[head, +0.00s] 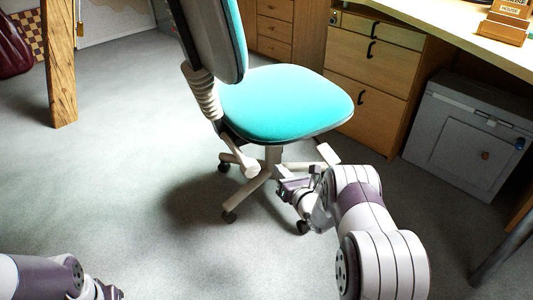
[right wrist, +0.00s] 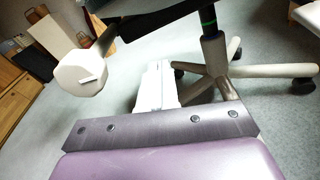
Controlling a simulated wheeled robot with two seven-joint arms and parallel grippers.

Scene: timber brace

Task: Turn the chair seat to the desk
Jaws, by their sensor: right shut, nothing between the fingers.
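The office chair has a turquoise seat (head: 283,103) and a backrest (head: 208,35) at its left. The seat's front points right, towards the wooden desk (head: 440,38). My right gripper (head: 284,186) is low beside the chair base, below the seat, with its fingers shut and empty. In the right wrist view the gripper (right wrist: 157,82) reaches towards the chair's post (right wrist: 213,48) and legs (right wrist: 270,71), under the dark seat underside (right wrist: 150,20). Whether it touches the chair I cannot tell. My left gripper (head: 108,291) is partly cut off at the bottom left; its fingers are unclear.
A pale lever end (head: 328,153) sticks out below the seat, near my right arm. A grey cabinet (head: 465,135) stands under the desk at the right. A wooden post (head: 60,65) stands at the left. The floor between post and chair is clear.

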